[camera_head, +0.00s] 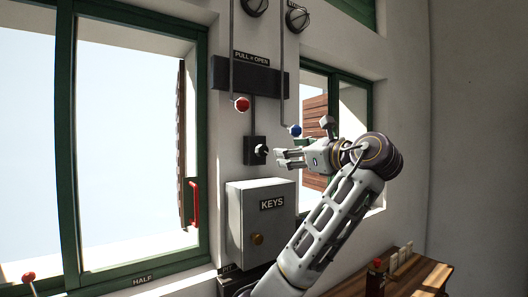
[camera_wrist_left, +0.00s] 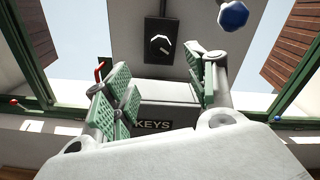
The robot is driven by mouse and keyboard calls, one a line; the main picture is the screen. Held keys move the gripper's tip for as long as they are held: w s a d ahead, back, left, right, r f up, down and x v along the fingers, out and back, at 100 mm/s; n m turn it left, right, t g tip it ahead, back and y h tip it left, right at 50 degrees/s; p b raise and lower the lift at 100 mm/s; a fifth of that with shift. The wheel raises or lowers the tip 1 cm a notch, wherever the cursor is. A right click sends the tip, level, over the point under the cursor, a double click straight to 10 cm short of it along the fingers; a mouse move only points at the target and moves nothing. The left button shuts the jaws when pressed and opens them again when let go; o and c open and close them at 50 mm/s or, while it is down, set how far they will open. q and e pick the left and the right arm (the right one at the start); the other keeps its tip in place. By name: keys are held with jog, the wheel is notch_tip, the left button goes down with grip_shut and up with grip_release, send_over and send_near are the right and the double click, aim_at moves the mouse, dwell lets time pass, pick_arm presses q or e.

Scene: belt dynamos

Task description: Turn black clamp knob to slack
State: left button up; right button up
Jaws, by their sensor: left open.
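A black clamp knob (camera_head: 261,150) with a pale mark sits on a small black wall box (camera_head: 250,152) above the grey KEYS box. In the left wrist view the knob (camera_wrist_left: 160,45) is round and dark with a white arc on its face, at the top centre. My left gripper (camera_head: 279,158) is open and empty, its fingertips just right of the knob and apart from it in the head view. In the left wrist view its green-padded fingers (camera_wrist_left: 165,88) stand wide apart, with the knob beyond them. My right gripper is not in view.
A grey KEYS box (camera_head: 246,222) juts from the wall below the knob. A blue ball handle (camera_head: 295,130) hangs close above my gripper, and a red ball handle (camera_head: 242,104) hangs up left. Green-framed windows flank the wall. A wooden bench (camera_head: 415,275) stands lower right.

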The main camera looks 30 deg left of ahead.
aim_at(264, 151)
pick_arm(q)
jog(key=p+x, duration=0.3)
jog(key=x, duration=0.8)
jog(key=shift+w+a+r, duration=0.1)
jog(key=shift+w+a, duration=0.05)
jog(key=shift+a, duration=0.2)
jog(key=shift+p+x, duration=0.3)
jog(key=shift+x, duration=0.55)
jog(key=c, duration=0.9)
jog(key=shift+c, duration=0.6)
